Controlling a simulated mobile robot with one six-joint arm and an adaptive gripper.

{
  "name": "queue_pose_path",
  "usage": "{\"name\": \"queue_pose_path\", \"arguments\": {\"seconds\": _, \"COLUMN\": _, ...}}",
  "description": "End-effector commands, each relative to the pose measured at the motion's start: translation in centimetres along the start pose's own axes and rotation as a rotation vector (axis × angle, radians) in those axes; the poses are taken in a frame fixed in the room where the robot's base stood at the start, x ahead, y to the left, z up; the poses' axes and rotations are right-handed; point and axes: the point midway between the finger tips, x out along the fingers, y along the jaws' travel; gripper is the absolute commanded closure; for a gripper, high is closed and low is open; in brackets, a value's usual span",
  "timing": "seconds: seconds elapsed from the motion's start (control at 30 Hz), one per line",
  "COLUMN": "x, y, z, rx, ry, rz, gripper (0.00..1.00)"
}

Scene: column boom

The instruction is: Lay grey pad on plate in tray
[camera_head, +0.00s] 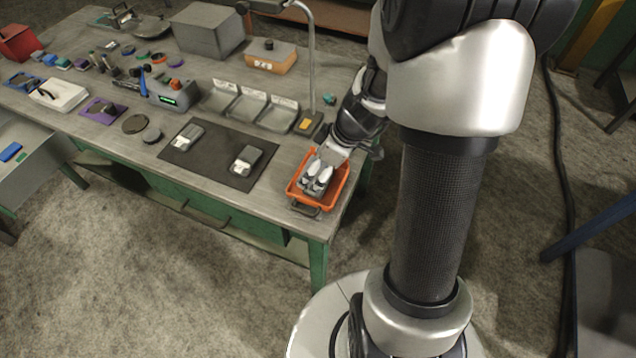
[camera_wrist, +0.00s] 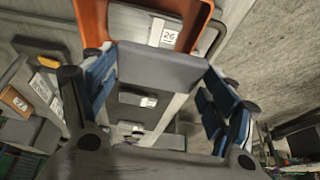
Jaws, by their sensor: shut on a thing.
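The orange tray (camera_head: 341,186) sits at the near right corner of the workbench. In the wrist view, the tray (camera_wrist: 92,22) is at the top, and a grey plate (camera_wrist: 127,22) with a white "26" label lies in it. My gripper (camera_head: 318,178) is over the tray, pointing down. In the wrist view, my gripper (camera_wrist: 155,68) is shut on the grey pad (camera_wrist: 165,66), whose flat face spans between the blue-lined fingers. The pad is close to the plate; I cannot tell whether they touch. My fingers hide most of the tray's inside in the head view.
A black mat (camera_head: 212,157) with two small grey-and-white devices lies left of the tray. A lamp post (camera_head: 311,75) and grey bins (camera_head: 247,108) stand behind. The bench's front edge is close to the tray.

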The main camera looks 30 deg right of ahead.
Motion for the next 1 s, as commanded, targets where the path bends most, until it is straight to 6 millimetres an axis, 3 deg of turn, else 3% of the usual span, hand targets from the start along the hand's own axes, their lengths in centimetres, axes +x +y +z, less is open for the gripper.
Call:
{"name": "queue_pose_path", "arguments": {"seconds": 0.37, "x": 4.3, "y": 0.0, "z": 1.8, "rx": 0.002, "ry": -0.001, "rz": 0.000, "gripper": 0.36}}
{"name": "queue_pose_path", "arguments": {"seconds": 0.8, "x": 4.7, "y": 0.0, "z": 1.9, "rx": 0.000, "ry": 0.000, "rz": 0.002, "gripper": 0.36}}
{"name": "queue_pose_path", "arguments": {"seconds": 0.83, "x": 4.6, "y": 0.0, "z": 1.9, "rx": 0.000, "ry": 0.000, "rz": 0.001, "gripper": 0.20}}
{"name": "queue_pose_path", "arguments": {"seconds": 1.0, "x": 4.5, "y": 0.0, "z": 1.9, "rx": 0.000, "ry": 0.000, "rz": 0.001, "gripper": 0.09}}
